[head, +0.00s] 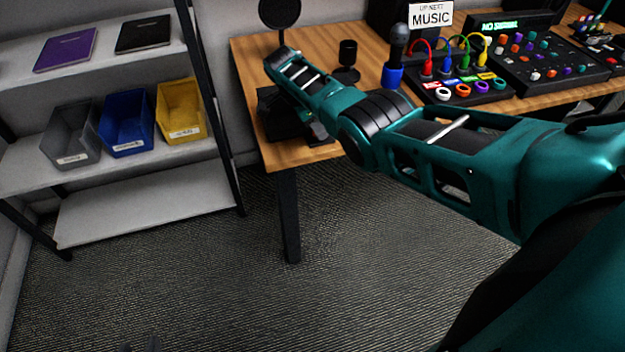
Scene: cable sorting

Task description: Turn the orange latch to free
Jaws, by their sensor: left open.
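I cannot make out an orange latch in the head view. My right arm crosses from the right over the wooden table (330,152) to its left end. The end of that arm bends down near a dark object, and my right gripper cannot be made out there. Two small grey tips at the bottom edge, left of the middle, look like my left gripper (140,346). They stand apart over the carpet, with nothing seen between them.
A shelf at left holds a grey bin (72,135), a blue bin (127,122), a yellow bin (181,110) and two notebooks. A microphone (396,45), a panel with coloured cables (462,88) and a button board (548,62) stand on the table. The carpet is clear.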

